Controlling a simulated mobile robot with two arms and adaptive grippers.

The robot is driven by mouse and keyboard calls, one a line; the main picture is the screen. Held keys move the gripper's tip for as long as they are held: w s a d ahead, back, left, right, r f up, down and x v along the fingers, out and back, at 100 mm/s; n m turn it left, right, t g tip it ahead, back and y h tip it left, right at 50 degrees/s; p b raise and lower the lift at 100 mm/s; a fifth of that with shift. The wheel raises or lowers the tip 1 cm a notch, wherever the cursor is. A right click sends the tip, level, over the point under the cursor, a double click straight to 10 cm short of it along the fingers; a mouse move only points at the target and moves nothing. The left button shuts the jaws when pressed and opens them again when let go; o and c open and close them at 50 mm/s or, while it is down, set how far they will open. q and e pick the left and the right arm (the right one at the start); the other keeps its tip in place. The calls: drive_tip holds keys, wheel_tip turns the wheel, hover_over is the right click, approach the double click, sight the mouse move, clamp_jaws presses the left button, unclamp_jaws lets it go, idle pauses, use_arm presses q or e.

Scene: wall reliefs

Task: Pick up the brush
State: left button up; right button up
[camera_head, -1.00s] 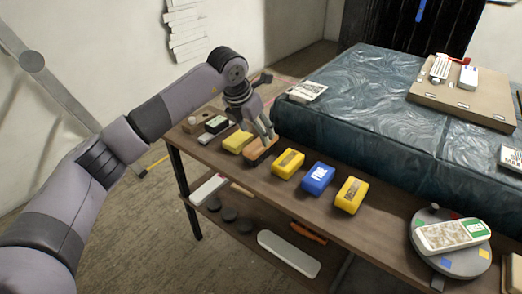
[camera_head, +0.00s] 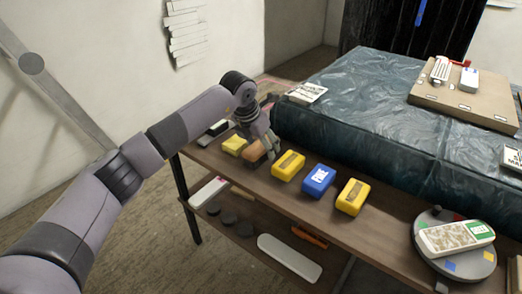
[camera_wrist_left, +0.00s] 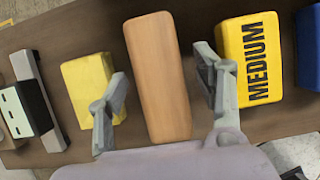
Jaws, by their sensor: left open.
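A brown wood-coloured block (camera_head: 254,152), which looks like the brush's back, lies on the table's upper board between yellow blocks. It also shows in the left wrist view, where the brown block (camera_wrist_left: 157,75) runs lengthwise between my fingers. Any bristles are hidden. My left gripper (camera_head: 270,148) is open above and around it in the head view. In the left wrist view the left gripper (camera_wrist_left: 162,72) has one finger on each side of the block, with gaps visible. The right finger overlaps the yellow block marked MEDIUM (camera_wrist_left: 252,62). My right gripper is not in view.
A plain yellow sponge-like block (camera_head: 234,144) lies left of the brown block. A yellow block (camera_head: 288,165), a blue block (camera_head: 318,179) and another yellow block (camera_head: 352,197) stand to the right. A plastic-wrapped raised slab (camera_head: 370,110) borders the table behind. A round turntable (camera_head: 470,268) is at right.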

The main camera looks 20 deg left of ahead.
use_arm(q)
drive_tip(key=shift+f, duration=0.25)
drive_tip(key=shift+c, duration=0.2)
drive_tip(key=c, duration=1.3)
drive_tip(key=shift+r, duration=0.1)
drive_tip(key=shift+r, duration=0.2)
wheel_tip(320, 180, up, 4)
drive_tip(key=shift+r+p, duration=0.25)
drive_tip(key=shift+p, duration=0.25)
drive_tip(key=shift+r+p, duration=1.3)
drive_tip(key=shift+r, duration=6.45)
use_arm(e)
drive_tip(key=shift+s+d+f+g, duration=0.1)
drive_tip(key=shift+s+f+g, duration=0.15)
drive_tip(key=shift+f, duration=0.45)
drive_tip(key=shift+s+d+f+g, duration=0.15)
drive_tip(key=shift+f+g, duration=0.2)
drive_tip(key=shift+f, duration=0.35)
